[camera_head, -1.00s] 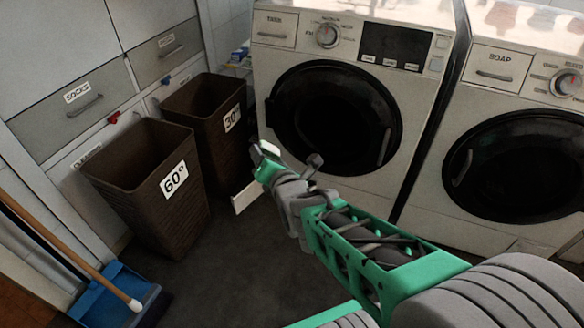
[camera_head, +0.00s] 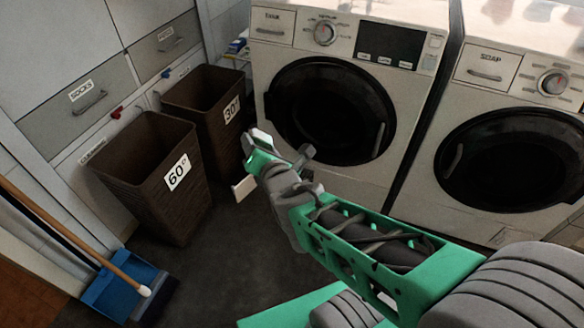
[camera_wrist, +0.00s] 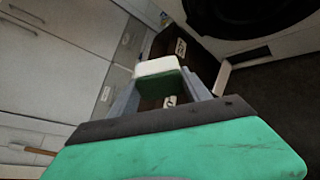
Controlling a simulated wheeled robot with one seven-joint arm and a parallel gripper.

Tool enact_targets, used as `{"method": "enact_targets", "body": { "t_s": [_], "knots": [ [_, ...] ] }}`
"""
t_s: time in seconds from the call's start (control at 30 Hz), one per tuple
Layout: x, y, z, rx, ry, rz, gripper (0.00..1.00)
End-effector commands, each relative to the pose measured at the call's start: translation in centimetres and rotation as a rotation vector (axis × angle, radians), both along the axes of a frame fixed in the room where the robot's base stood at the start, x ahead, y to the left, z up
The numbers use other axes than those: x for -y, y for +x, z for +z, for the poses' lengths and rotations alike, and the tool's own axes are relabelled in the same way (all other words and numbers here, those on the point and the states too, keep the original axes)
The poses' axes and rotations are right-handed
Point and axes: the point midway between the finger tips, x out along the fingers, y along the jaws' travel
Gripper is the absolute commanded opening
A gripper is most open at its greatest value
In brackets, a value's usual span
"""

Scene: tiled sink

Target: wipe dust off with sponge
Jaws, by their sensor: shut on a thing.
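A sponge with a white layer and a green layer (camera_wrist: 160,88) sits between the two grey fingers of my gripper (camera_wrist: 162,95) in the wrist view. The gripper is shut on it. In the head view the sponge (camera_head: 258,160) shows at the end of my arm, and my gripper (camera_head: 276,160) is in front of the left washing machine, apart from it. No dust can be made out in either view.
Two washing machines (camera_head: 385,170) stand at centre and right. Two brown baskets, marked 60° (camera_head: 150,195) and 30° (camera_head: 208,125), stand by the drawers (camera_head: 88,98) at left. A broom (camera_head: 60,232) and blue dustpan (camera_head: 115,293) are at lower left. Dark floor lies open between.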

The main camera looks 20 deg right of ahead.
Motion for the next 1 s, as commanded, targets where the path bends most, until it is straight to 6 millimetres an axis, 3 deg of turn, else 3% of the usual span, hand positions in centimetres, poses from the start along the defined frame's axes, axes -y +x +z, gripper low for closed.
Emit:
{"method": "enact_targets", "body": {
  "t_s": [0.13,1.0],
  "knots": [
    [-1.4,-1.3,1.7,0.003,-0.001,0.007,0.23],
    [-8.2,-8.6,8.3,0.002,0.001,0.007,0.23]
  ]
}}
